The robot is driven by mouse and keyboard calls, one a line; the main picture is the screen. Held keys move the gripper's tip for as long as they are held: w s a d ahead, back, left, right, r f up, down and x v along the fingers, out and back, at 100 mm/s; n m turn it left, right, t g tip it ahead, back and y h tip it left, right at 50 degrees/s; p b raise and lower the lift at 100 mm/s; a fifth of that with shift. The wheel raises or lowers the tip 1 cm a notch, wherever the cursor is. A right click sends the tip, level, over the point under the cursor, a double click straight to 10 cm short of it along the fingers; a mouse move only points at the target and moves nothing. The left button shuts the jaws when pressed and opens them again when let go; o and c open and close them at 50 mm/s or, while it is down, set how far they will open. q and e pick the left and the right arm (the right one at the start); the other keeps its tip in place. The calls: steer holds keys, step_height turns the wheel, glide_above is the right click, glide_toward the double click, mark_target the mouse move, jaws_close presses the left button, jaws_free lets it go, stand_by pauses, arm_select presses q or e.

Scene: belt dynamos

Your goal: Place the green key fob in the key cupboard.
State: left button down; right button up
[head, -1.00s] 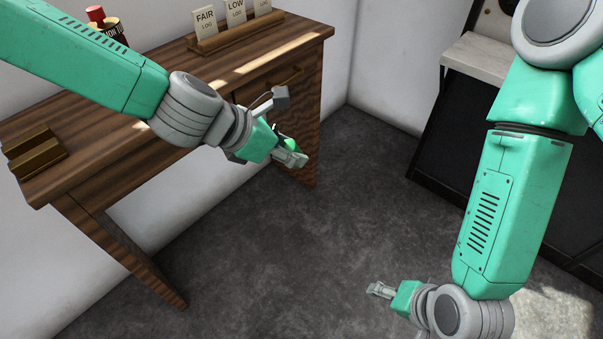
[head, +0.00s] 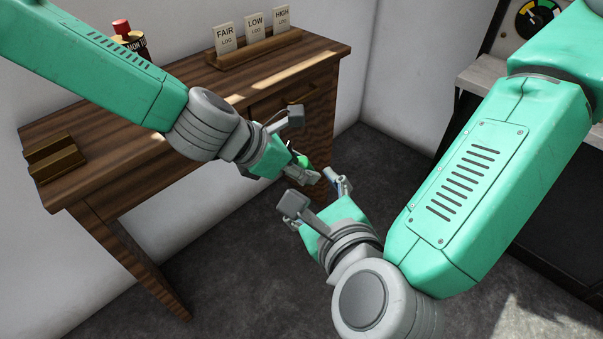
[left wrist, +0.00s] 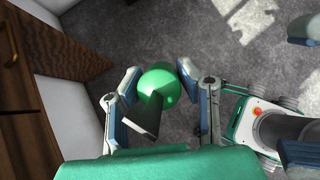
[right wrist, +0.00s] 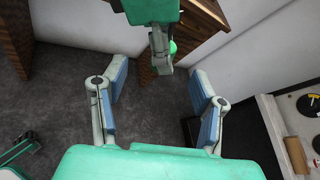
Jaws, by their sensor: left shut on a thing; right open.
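The green key fob (head: 302,160) shows as a rounded green piece at my left gripper (head: 306,174), beside the front of the desk. In the left wrist view the fob (left wrist: 160,82) is a green ball with a dark flat piece, held between the fingers. My right gripper (head: 316,202) is open and close to the left one, lower and to the right. In the right wrist view, part of the fob (right wrist: 173,47) shows beyond the open, empty fingers, partly hidden by my left gripper. I cannot make out a key cupboard in any view.
A wooden desk (head: 110,150) stands against the wall, with a card rack (head: 255,45), a red-capped dark bottle (head: 128,40) and a wooden stepped block (head: 52,158) on it. A bench with a dial (head: 538,18) stands at right. Floor between is clear.

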mark_target(299, 164)
arm_select(q)
steer(key=shift+a, duration=0.3)
arm_select(e)
steer(key=x, duration=0.9)
steer(key=shift+s+a, duration=0.1)
steer(key=shift+a, duration=0.2)
arm_select(q)
steer(key=shift+d, duration=0.2)
arm_select(e)
steer(key=shift+w+f, duration=0.2)
steer(key=shift+w, duration=0.25)
arm_select(q)
steer(key=shift+a, duration=0.25)
arm_select(e)
steer(key=shift+s+a, duration=0.1)
steer(key=shift+a, duration=0.2)
jaws_close()
arm_select(q)
steer(key=c, duration=1.3)
jaws_free()
steer(key=shift+o, duration=1.2)
steer(key=shift+d, duration=0.1)
arm_select(e)
steer(key=shift+d, duration=0.15)
